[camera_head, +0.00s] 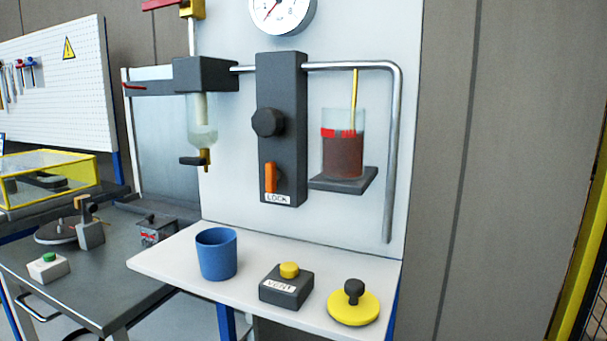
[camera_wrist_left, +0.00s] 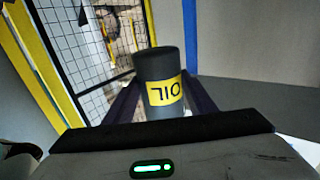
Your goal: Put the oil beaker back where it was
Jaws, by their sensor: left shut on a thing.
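The oil beaker (camera_wrist_left: 158,66) is a dark grey cylinder with a yellow OIL label, seen in the left wrist view. The label's letters look upside down there. My left gripper (camera_wrist_left: 162,97) is shut on it, one dark finger on each side of its lower part. The beaker's far end and what lies under it are hidden. Neither the oil beaker nor my grippers show in the head view. My right gripper is in no view.
A white shelf (camera_head: 185,256) holds a blue cup (camera_head: 217,255), a VENT button box (camera_head: 287,288) and a yellow disc with a black knob (camera_head: 353,304). Above, a glass beaker of dark red liquid (camera_head: 344,157) stands on a grey plate. Mesh fencing (camera_wrist_left: 98,42) shows beyond my gripper.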

